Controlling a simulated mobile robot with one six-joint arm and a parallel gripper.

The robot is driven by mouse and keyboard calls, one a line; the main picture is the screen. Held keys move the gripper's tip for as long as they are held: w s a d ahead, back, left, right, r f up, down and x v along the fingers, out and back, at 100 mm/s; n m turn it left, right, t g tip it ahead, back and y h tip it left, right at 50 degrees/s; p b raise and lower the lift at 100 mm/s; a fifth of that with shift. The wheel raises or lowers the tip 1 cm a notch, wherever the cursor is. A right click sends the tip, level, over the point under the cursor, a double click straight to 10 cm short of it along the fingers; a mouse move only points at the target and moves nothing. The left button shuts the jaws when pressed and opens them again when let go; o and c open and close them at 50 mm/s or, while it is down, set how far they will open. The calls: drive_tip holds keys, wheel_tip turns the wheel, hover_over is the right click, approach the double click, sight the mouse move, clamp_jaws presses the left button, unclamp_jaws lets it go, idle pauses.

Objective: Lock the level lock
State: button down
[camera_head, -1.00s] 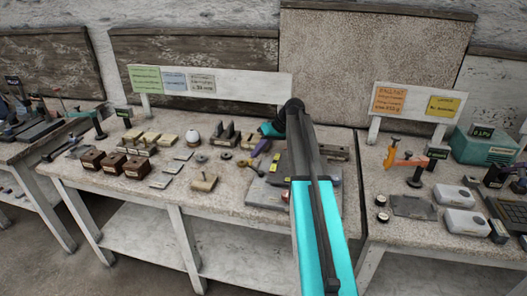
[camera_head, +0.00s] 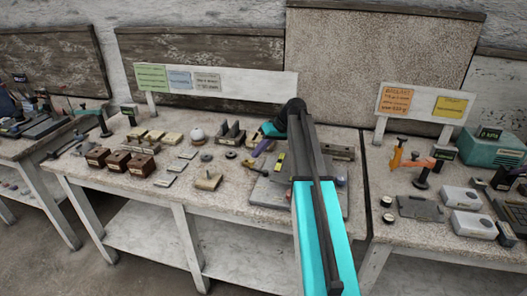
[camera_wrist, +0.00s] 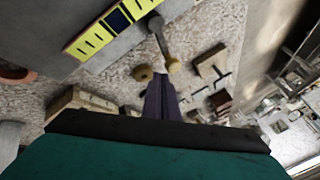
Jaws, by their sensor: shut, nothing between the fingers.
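A yellow and dark-blue level (camera_wrist: 108,28) lies on a grey plate at the top left of the wrist view. It also shows as a small yellow bar in the head view (camera_head: 280,162). Beside it is a grey lever (camera_wrist: 158,38) with a pale yellow knob (camera_wrist: 173,65) at its end. My gripper (camera_wrist: 158,82) has purple fingers, shut and empty, with tips close to the knob; I cannot tell whether they touch. In the head view my gripper (camera_head: 262,148) is over the left side of the grey plate (camera_head: 268,194), partly hidden by my arm.
Wooden blocks (camera_head: 117,160), flat plates and a white knob-like piece (camera_head: 197,134) stand left on the table. A sign board (camera_head: 215,84) stands behind. The right table holds an orange tool (camera_head: 410,160), white boxes (camera_head: 460,197) and a teal device (camera_head: 490,147).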

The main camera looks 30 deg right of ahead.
drive_tip(key=shift+r, duration=0.1)
drive_tip(key=d+r+p, duration=0.4)
drive_tip(key=d+r, duration=0.1)
drive_tip(key=r, duration=0.3)
drive_tip(key=shift+s+d, duration=0.35)
drive_tip(key=shift+s, duration=0.1)
idle(0.5)
